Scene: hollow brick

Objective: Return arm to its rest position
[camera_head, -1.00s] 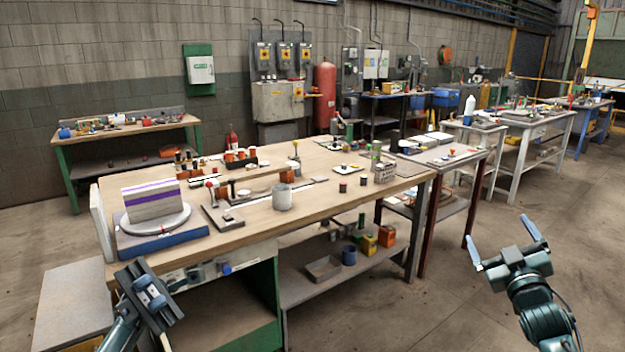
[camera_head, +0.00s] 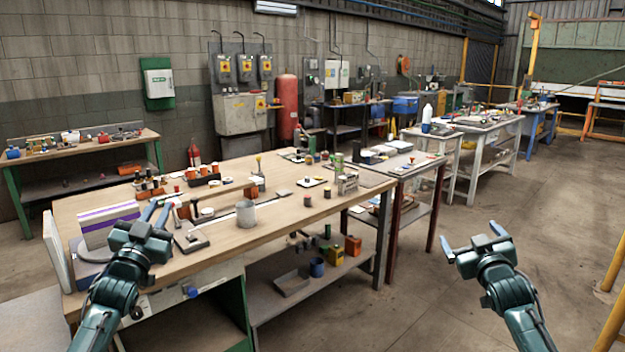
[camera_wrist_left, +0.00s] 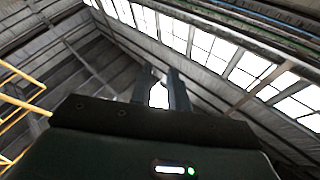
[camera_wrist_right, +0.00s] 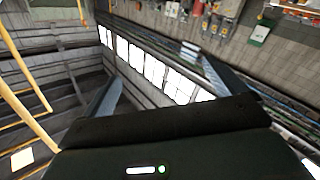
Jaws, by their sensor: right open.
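My left gripper (camera_head: 157,210) is raised in front of the left end of the workbench in the head view. Its fingers are fairly close together with a narrow gap between them. In the left wrist view the gripper (camera_wrist_left: 160,90) points up at the roof, and only bright light shows between the fingers. My right gripper (camera_head: 474,240) is raised over open floor at the right, its fingers wide apart and empty. In the right wrist view this gripper (camera_wrist_right: 150,75) also shows an empty gap, with roof windows behind.
The wooden workbench (camera_head: 270,224) holds a grey cup (camera_head: 246,215), bottles and small parts. A white block with a purple stripe (camera_head: 98,232) is partly behind my left gripper. A yellow rail (camera_head: 612,262) stands at the far right. Floor between bench and rail is clear.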

